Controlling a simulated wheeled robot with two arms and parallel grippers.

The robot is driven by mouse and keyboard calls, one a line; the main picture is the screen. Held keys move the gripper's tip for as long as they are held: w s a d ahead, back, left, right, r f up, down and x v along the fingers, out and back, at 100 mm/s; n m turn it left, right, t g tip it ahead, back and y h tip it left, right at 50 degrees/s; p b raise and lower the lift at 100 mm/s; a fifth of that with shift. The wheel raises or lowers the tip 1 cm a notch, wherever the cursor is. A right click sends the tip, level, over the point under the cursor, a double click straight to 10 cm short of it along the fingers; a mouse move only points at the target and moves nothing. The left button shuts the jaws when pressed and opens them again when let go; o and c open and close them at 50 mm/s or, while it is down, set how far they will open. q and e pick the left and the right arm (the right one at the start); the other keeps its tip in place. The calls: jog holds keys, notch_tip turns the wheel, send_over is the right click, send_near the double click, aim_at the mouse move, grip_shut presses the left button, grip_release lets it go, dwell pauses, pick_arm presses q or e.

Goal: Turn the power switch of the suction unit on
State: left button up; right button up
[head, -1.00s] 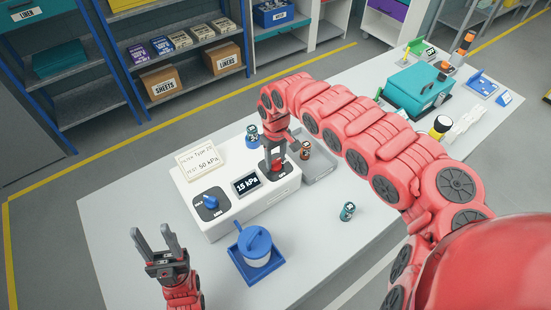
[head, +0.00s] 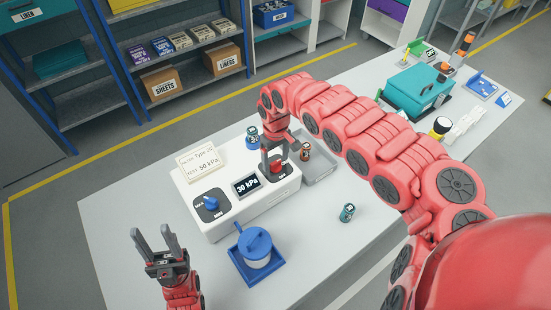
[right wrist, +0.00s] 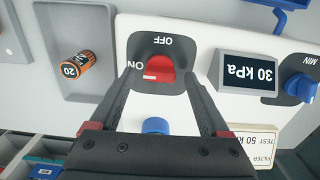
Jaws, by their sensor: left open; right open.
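The suction unit (head: 262,212) is a white box on the table with a blue dial (head: 210,203), a display (head: 246,186) reading 30 kPa and a red power switch (head: 276,174). In the right wrist view the red switch (right wrist: 158,70) sits on a grey plate lettered ON and OFF, and its white mark lies on the ON side. My right gripper (head: 273,160) is open above the switch. Its fingers (right wrist: 160,84) are on either side of it; contact cannot be told. My left gripper (head: 154,242) is open and empty at the front left, away from the unit.
A white cup with a blue lid (head: 257,247) stands in a blue tray before the unit. A grey tray (head: 320,166) holds an orange-labelled vial (right wrist: 75,65). A teal-capped vial (head: 347,212) stands apart.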

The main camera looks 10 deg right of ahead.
aim_at(276, 161)
notch_tip(276, 161, up, 6)
jog(key=shift+w+d+r+p, duration=0.1)
jog(key=shift+w+p, duration=0.05)
jog(key=shift+p, duration=0.95)
notch_tip(276, 161, up, 11)
jog(key=shift+f+b, duration=0.2)
jog(key=shift+b, duration=0.25)
